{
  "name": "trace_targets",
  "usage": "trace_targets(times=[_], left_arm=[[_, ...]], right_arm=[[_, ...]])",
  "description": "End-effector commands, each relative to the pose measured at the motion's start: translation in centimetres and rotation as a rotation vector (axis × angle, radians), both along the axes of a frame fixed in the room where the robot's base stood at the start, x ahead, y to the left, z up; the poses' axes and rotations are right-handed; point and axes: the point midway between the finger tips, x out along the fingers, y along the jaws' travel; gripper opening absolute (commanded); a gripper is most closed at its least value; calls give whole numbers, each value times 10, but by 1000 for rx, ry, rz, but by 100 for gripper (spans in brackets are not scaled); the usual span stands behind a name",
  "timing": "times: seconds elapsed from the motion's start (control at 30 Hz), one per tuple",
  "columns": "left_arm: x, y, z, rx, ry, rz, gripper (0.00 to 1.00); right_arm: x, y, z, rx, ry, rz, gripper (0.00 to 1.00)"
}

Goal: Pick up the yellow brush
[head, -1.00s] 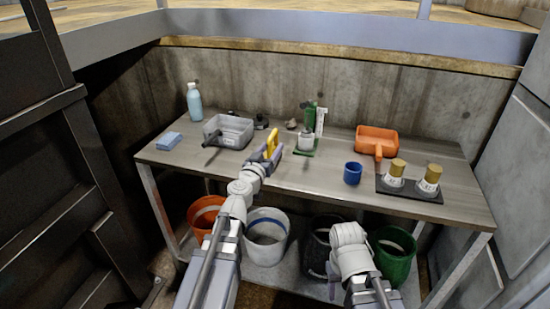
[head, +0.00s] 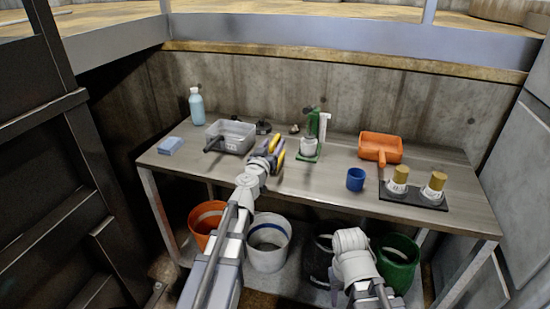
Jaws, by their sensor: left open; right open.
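The yellow brush (head: 278,159) lies on the metal table left of its middle, in the head view. It is partly hidden behind my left gripper (head: 268,148), and yellow shows on either side of the gripper. My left gripper is open and right at the brush. I cannot tell whether the brush lies between its fingers or whether they touch it. My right arm is low in front of the table, and its gripper fingers are hidden.
A grey tray (head: 234,135) stands left of the brush, and a green-and-white stand (head: 309,150) to its right. An orange scoop (head: 380,148), a blue cup (head: 355,179) and two gold-topped jars are farther right. Several buckets stand below.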

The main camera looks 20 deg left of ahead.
Motion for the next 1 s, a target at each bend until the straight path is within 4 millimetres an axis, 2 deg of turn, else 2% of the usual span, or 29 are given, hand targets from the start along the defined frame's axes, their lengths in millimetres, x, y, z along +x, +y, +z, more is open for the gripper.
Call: trace_targets(times=[0.03, 0.17, 0.43, 0.9, 1.0], left_arm=[[13, 0, 1, 0, 0, -1, 58], [30, -1, 0, 0, 0, -1, 58], [31, -1, 0, 0, 0, -1, 57], [31, -1, 0, 0, 0, 0, 4], [31, -1, 0, 0, 0, 0, 0]], right_arm=[[0, 0, 1, 0, 0, 0, 50], [0, 0, 0, 0, 0, 0, 50], [0, 0, 0, 0, 0, 0, 50], [0, 0, 0, 0, 0, 0, 50], [0, 0, 0, 0, 0, 0, 50]])
